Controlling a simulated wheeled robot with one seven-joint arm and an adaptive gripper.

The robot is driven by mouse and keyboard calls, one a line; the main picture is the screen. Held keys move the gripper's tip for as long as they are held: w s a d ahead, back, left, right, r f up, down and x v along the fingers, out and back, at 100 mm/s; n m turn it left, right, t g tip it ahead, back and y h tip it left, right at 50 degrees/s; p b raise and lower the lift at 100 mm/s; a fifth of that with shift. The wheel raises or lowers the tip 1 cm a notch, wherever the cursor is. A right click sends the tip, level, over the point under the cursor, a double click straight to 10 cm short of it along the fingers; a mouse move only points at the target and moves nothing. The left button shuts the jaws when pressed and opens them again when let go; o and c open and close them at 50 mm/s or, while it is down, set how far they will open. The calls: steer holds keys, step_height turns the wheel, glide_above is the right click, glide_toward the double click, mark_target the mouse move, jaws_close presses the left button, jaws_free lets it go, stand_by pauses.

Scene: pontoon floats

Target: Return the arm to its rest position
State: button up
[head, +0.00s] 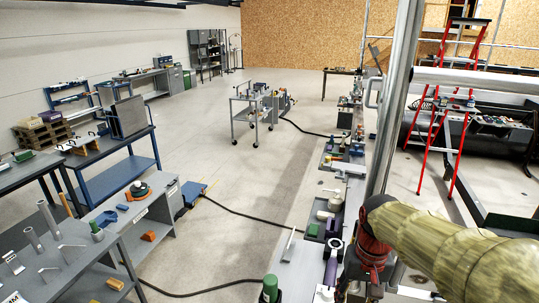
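My arm, in a yellow-green sleeve, reaches in from the lower right of the head view. Its dark red and black end bends downward over the long bench (302,262) at the bottom right. My gripper (365,289) seems to be the dark part at the bottom edge, below the red joint. Its fingers are too small and too cut off to tell whether they are open or shut, or whether they hold anything.
A metal post (396,100) stands close behind my arm. The bench beside it carries several small parts and a green cylinder (270,287). A red stepladder (440,125) stands at the right. A workbench (75,262) with tubes is at the lower left.

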steer(key=s+a+f+n+t+b, duration=0.1)
steer(key=s+f+t+b, duration=0.4)
steer(key=s+f+b, duration=0.8)
steer(key=shift+f+n+t+b, duration=0.35)
steer(key=shift+f+b, duration=0.2)
steer(key=shift+b, duration=3.1)
steer(key=shift+a, duration=0.1)
